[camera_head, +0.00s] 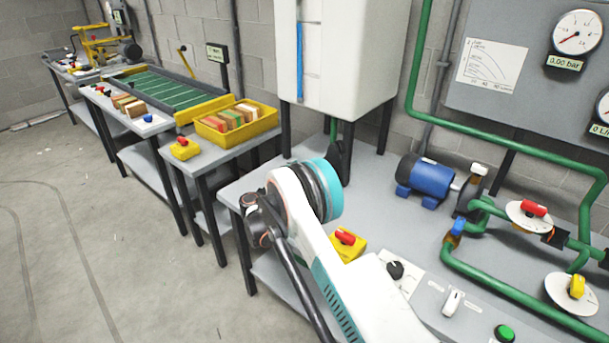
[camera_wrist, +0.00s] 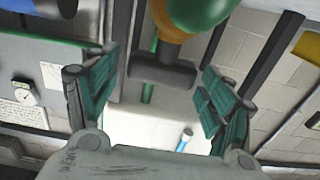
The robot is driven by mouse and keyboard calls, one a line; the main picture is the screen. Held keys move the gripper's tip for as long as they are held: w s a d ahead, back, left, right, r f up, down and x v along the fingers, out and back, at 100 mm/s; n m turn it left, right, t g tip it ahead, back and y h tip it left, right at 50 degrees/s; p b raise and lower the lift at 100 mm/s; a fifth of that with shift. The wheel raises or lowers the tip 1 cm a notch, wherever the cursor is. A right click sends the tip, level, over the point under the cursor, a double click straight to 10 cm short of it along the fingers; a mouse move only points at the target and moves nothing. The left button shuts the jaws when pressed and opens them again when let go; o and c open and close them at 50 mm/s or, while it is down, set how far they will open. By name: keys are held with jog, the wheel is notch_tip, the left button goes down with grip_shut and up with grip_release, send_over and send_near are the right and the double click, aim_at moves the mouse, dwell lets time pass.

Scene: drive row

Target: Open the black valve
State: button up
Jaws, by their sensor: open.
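A dark T-shaped handle, which looks like the black valve (camera_wrist: 163,73), shows in the wrist view below a rounded green and copper-coloured fitting. My gripper (camera_wrist: 161,60) is open, with one teal-padded finger on each side of the handle in the picture. The handle appears between or just beyond the fingertips; I see no clear contact and cannot judge the depth. In the head view my arm reaches toward the space under the white tank (camera_head: 345,55). My gripper is not clearly visible there, and a dark shape below the tank is partly hidden by my arm.
A blue pump (camera_head: 425,180), green pipes (camera_head: 520,290) and red, yellow and blue handles lie to the right. A yellow box with a red switch (camera_head: 347,243) and a black knob (camera_head: 395,269) are close to my arm. Dark tank legs (camera_head: 386,126) flank the space. Floor at left is clear.

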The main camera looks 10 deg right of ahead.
jog(key=shift+w+d, duration=0.25)
jog(key=shift+d, duration=0.1)
jog(key=c, duration=1.1)
jog(key=shift+n+t+y, duration=0.4)
jog(key=shift+t, duration=0.1)
jog(key=n+t+y, duration=0.3)
jog(key=y, duration=0.1)
jog(key=shift+d, duration=0.15)
jog(key=shift+n+t+y, duration=1.2)
jog(key=shift+n+y, duration=0.5)
jog(key=shift+y, duration=0.8)
